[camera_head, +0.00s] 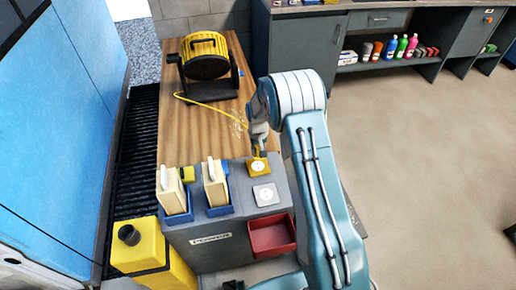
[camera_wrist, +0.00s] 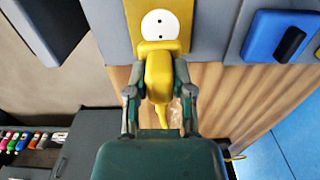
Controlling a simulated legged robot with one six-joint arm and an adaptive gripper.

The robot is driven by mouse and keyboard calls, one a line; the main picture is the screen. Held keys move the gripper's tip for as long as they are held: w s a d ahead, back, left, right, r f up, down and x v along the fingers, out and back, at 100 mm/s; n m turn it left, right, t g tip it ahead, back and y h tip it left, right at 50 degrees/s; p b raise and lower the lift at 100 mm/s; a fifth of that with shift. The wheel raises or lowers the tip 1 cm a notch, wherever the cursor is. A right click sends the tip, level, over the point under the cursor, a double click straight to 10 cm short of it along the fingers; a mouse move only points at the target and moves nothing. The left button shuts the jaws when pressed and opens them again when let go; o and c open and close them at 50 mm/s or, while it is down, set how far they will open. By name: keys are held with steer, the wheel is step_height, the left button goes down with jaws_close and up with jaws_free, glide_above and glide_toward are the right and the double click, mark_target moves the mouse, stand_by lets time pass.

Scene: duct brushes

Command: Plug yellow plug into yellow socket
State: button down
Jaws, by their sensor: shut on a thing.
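The yellow socket (camera_head: 258,167) is on the top of the grey power box, with a white round face. In the wrist view its yellow plate (camera_wrist: 183,20) shows, and the white face with two dark holes is in plain sight. My gripper (camera_wrist: 160,92) is shut on the yellow plug (camera_wrist: 159,75). The plug's front end overlaps the near edge of the socket plate in the wrist view, beside the white face. I cannot tell whether it touches the plate. In the head view my gripper (camera_head: 257,146) is just behind the socket, and the plug is mostly hidden.
A white socket (camera_head: 265,194) sits in front of the yellow one. Two blue holders (camera_head: 219,210) with cream blocks stand to the left. A red bin (camera_head: 271,235) is at the box's front. The yellow cable (camera_head: 212,105) runs back to a reel (camera_head: 205,57) on the wooden table.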

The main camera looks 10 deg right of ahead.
mark_target(258, 159)
steer(key=shift+f, duration=2.35)
steer(key=shift+s, duration=0.15)
steer(key=shift+f, duration=0.5)
stand_by(0.3)
steer(key=shift+c, duration=2.1)
jaws_free()
steer(key=shift+r, duration=0.1)
step_height(258, 159, up, 12)
steer(key=shift+f, duration=0.15)
